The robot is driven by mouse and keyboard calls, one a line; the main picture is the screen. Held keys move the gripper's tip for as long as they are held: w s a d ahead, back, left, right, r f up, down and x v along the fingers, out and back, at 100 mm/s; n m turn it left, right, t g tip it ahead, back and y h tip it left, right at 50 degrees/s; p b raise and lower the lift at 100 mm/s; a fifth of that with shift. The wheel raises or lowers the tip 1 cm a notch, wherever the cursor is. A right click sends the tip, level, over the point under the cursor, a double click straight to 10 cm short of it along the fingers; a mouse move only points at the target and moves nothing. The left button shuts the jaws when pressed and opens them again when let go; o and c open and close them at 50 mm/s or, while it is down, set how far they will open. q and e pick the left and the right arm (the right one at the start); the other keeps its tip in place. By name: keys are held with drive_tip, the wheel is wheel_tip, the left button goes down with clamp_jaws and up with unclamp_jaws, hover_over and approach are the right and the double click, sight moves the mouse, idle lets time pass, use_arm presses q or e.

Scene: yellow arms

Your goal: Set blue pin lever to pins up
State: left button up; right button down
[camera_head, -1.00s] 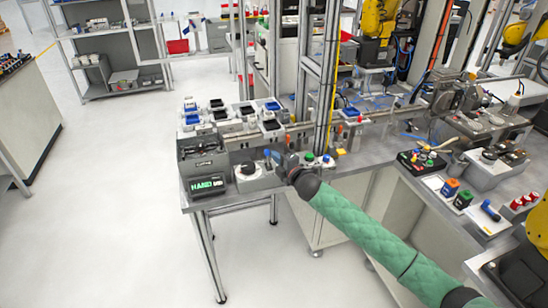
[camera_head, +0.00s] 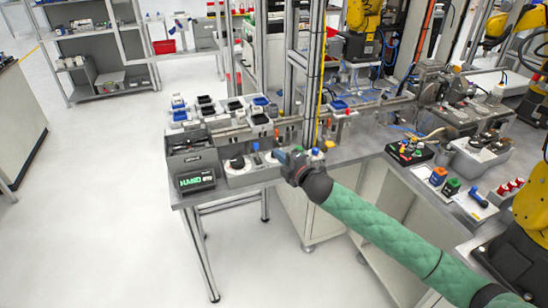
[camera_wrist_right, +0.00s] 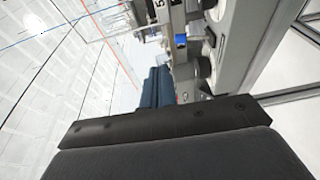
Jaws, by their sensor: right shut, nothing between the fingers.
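A small blue-topped part (camera_head: 256,147), which looks like the blue pin lever, stands on the grey fixture at the front of the bench. A blue piece on a grey mount also shows in the right wrist view (camera_wrist_right: 181,41), just beyond the fingers. My right gripper (camera_head: 279,156) is shut and empty, just right of the blue-topped part and apart from it in the head view. Its dark blue fingers also show in the right wrist view (camera_wrist_right: 157,84). Whether the pins are up or down is too small to tell. My left gripper is not in view.
A display box (camera_head: 196,182) stands at the bench's left front corner. Bins (camera_head: 206,111) with blue and black contents stand behind it. Blue (camera_head: 315,151) and orange (camera_head: 329,144) knobs sit right of my gripper. A vertical metal post (camera_head: 309,90) rises behind.

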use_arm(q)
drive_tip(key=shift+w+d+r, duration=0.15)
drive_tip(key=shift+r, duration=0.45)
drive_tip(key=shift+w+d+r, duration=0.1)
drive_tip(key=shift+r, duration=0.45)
use_arm(e)
drive_tip(key=shift+s+d+r, duration=0.2)
drive_tip(key=shift+s+d, duration=0.15)
drive_tip(key=shift+s, duration=0.2)
drive_tip(key=shift+s+d+r, duration=0.2)
drive_tip(key=shift+s+d, duration=0.15)
drive_tip(key=shift+s, duration=0.15)
